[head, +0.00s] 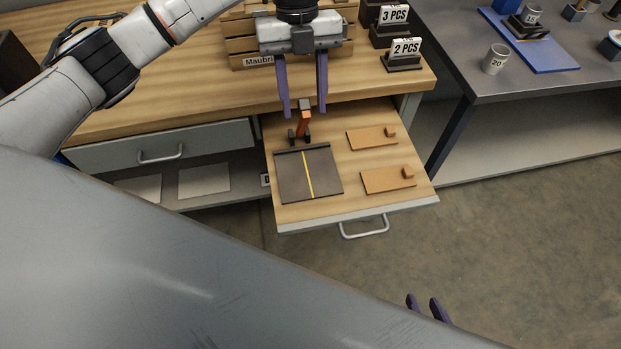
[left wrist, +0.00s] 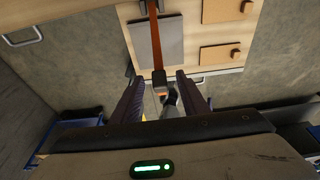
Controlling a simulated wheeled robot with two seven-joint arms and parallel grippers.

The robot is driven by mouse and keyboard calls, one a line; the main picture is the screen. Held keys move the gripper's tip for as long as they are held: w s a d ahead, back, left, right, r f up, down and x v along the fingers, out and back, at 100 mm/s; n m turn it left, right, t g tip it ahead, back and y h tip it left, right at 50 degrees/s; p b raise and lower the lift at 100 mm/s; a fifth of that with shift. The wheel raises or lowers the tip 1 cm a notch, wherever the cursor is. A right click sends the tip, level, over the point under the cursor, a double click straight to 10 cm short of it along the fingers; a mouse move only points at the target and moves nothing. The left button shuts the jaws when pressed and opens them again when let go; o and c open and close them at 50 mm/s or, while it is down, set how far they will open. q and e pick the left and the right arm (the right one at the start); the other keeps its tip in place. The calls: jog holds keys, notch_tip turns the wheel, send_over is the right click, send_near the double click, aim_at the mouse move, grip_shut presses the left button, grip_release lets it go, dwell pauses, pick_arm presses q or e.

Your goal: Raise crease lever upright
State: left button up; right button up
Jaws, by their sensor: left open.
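The crease lever (head: 304,122) is an orange bar with a dark tip, on a dark hinge at the back of a dark board (head: 328,172) with a yellow line, in the open drawer. It stands up steeply from the hinge; I cannot tell if it is exactly upright. In the left wrist view the lever (left wrist: 156,45) runs towards the camera, its dark tip between the fingertips. My left gripper (head: 304,112) is open, fingers on either side of the lever tip; contact cannot be made out. My right gripper (head: 424,301) is low in the head view, fingers apart.
Two orange-brown boards with small blocks, the rear one (head: 371,138) and the front one (head: 387,180), lie right of the dark board. The drawer front has a handle (head: 364,229). Signs and a wooden crate stand on the worktop behind. A grey table (head: 475,80) is at right.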

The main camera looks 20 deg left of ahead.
pick_arm(q)
jog(key=s+d+r, duration=0.3)
jog(key=s+r, duration=0.1)
jog(key=shift+s+r, duration=0.3)
jog(key=shift+s, duration=0.1)
dwell(0.5)
jog(key=shift+d, duration=0.1)
